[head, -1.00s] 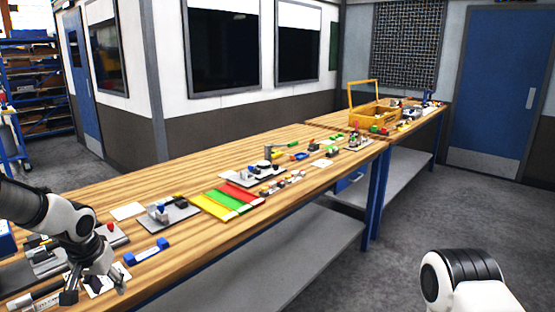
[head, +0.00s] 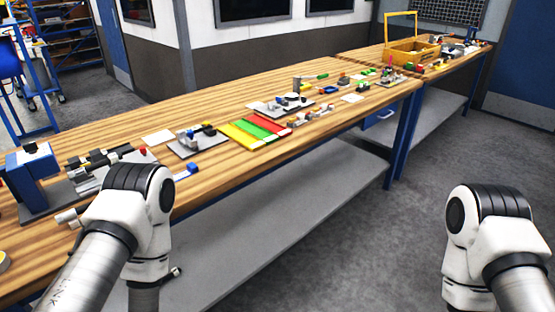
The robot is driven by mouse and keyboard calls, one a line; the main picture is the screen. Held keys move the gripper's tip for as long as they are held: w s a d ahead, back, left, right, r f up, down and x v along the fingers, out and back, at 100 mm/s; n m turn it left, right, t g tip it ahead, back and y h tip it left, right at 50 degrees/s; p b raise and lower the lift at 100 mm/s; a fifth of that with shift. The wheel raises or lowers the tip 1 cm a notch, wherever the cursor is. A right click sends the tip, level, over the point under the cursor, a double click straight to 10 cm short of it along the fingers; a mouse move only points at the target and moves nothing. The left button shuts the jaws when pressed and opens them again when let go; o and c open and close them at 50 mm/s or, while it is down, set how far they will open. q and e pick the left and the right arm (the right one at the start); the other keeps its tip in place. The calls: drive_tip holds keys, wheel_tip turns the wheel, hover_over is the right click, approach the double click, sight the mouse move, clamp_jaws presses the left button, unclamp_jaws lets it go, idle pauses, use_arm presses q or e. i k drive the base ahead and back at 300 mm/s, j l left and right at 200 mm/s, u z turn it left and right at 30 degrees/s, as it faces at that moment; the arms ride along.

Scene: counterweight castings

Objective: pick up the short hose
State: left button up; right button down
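I cannot pick out the short hose for certain; the small parts on the workbench (head: 215,105) are too small to tell apart. A pale cylinder lies at the bench's front edge at the left, partly hidden by my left arm. My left arm stands in front of the bench, its lower link pointing down. Only a small dark part, perhaps of my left gripper, shows beside that link, below the bench top; its fingers are hidden. My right arm is at the lower right over the floor, and its gripper is out of view.
A blue clamp-like fixture (head: 32,172) stands at the bench's left end. A yellow, green and red mat (head: 257,129) lies mid-bench among fixtures and small parts. A yellow tote (head: 412,52) stands at the far end. A grey shelf (head: 290,215) runs underneath; the floor at right is clear.

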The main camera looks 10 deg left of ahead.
sight(113, 158)
drive_tip(key=j+u, duration=0.1)
drive_tip(key=u, duration=0.3)
drive_tip(key=j+u, duration=0.1)
drive_tip(key=u, duration=0.25)
drive_tip(key=j+u, duration=0.1)
drive_tip(key=u, duration=0.3)
